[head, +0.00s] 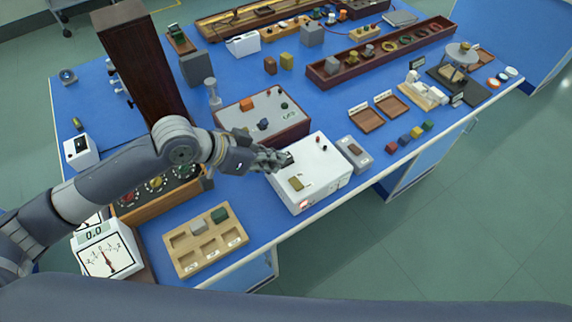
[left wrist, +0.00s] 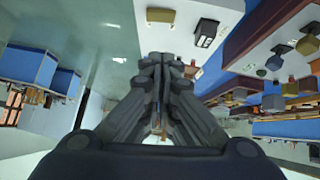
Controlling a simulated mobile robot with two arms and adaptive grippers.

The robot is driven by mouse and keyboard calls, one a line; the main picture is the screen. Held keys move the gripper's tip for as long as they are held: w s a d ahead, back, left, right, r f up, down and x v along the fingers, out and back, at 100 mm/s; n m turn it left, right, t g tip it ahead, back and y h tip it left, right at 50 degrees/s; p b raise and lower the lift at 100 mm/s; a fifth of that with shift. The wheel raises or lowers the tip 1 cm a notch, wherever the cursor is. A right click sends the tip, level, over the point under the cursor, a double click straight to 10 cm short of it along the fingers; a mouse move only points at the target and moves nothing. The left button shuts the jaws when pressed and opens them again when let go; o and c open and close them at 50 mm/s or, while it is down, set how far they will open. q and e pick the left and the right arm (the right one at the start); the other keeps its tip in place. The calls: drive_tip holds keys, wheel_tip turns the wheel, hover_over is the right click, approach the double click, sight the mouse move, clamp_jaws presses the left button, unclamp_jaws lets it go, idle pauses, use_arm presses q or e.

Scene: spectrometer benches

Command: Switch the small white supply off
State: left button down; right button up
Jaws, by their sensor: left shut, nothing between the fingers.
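A white box that looks like the supply (head: 325,172) stands at the front edge of the blue bench. Its top carries a tan block-like part (head: 296,183) and small dark and red terminals (head: 321,143). A small red patch (head: 305,204) shows on its front face. My left gripper (head: 286,160) is shut and empty over the far left part of the box top, close to a dark part there. Contact cannot be told. In the left wrist view the shut fingers (left wrist: 159,62) point toward a pale surface with a black part (left wrist: 206,32). My right gripper is not in view.
A wooden tray with compartments (head: 179,241) and a white meter (head: 106,254) are at the front left. A red-brown box with terminals (head: 262,117) stands behind the supply, and a grey switch box (head: 353,153) right of it. A tall dark wooden case (head: 147,66) stands farther left.

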use_arm(q)
drive_tip(key=v, duration=0.3)
drive_tip(key=shift+s+a+r, duration=0.1)
drive_tip(key=shift+r, duration=0.05)
drive_tip(key=shift+s+d+r, duration=0.3)
drive_tip(key=shift+s+d, duration=0.1)
drive_tip(key=shift+d, duration=0.15)
idle(0.4)
